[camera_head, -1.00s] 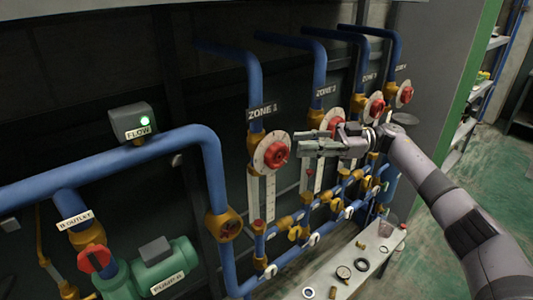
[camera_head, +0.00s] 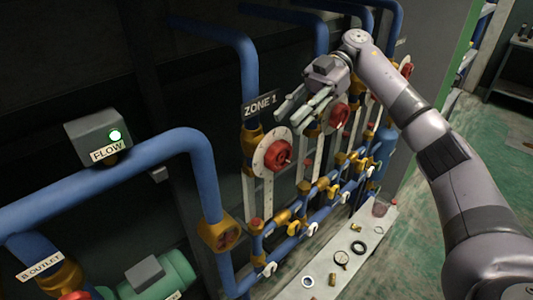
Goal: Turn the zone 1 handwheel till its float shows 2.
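The zone 1 handwheel (camera_head: 277,154) is red on a round white dial, on the blue pipe under the ZONE 1 sign (camera_head: 261,105). Below it hangs a white float gauge (camera_head: 268,195) with a red mark low near its bottom; its scale is too small to read. My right gripper (camera_head: 295,114) is up and to the right of the handwheel, apart from it. Its fingers are spread and empty, pointing down and left. My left gripper is not in view.
More red handwheels (camera_head: 338,116) stand to the right along the pipes. A bench (camera_head: 322,266) with small loose parts and a clear cup (camera_head: 381,206) lies below. A FLOW box (camera_head: 98,137) with a lit green lamp is at left. Yellow valves line the lower pipes.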

